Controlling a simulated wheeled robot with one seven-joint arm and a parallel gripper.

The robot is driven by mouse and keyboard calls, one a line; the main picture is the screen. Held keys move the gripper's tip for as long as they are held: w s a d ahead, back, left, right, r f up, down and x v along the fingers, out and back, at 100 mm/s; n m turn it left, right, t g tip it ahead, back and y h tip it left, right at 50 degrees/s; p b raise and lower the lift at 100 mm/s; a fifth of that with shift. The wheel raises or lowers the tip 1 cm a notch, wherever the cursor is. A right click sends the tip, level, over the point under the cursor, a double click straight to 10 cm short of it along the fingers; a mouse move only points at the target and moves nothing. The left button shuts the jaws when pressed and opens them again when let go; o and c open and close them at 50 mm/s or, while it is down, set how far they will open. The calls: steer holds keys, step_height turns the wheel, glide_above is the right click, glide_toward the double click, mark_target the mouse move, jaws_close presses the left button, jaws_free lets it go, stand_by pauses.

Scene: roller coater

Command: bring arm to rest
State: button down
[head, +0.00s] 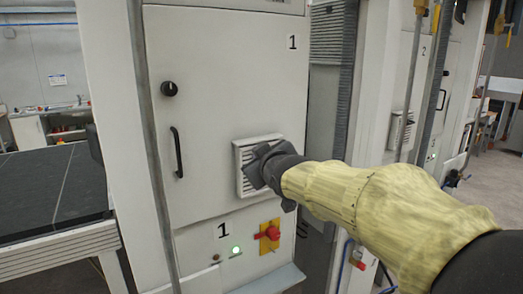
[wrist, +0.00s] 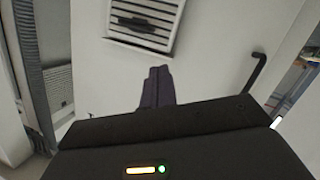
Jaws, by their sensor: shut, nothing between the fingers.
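My gripper (head: 262,165) is dark and reaches in from the right in the head view, at the end of my yellow-sleeved arm. It is in front of the vent grille (head: 245,178) on a white cabinet (head: 225,85) marked 1. In the wrist view my gripper's fingers (wrist: 157,86) are together and empty, below the vent grille (wrist: 146,20). I cannot tell whether the fingers touch the cabinet.
The cabinet has a black door handle (head: 177,152), a round black knob (head: 169,89), a lit green light (head: 236,250) and a red-and-yellow switch (head: 269,235). A dark-topped conveyor table (head: 50,190) stands at left. A second cabinet marked 2 (head: 428,85) stands at right.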

steer(key=s+d+f+m+g+h+b, duration=0.1)
steer(key=s+d+f+m+g, duration=0.25)
steer(key=f, duration=0.65)
steer(key=s+d+f+m+g+h+b, duration=0.15)
steer(key=s+d+f, duration=0.4)
steer(key=f, duration=0.55)
steer(key=s+d+f+m+g+h+b, duration=0.15)
steer(key=s+d+f+g, duration=0.35)
steer(key=f, duration=0.5)
steer(key=s+d+f+m+g, duration=0.1)
steer(key=s+f+m+g, duration=0.1)
steer(key=s+f, duration=0.5)
steer(key=s, duration=0.3)
steer(key=shift+s+d+f+h+b, duration=0.2)
steer(key=shift+s+d+h+b, duration=0.1)
steer(key=shift+m, duration=0.25)
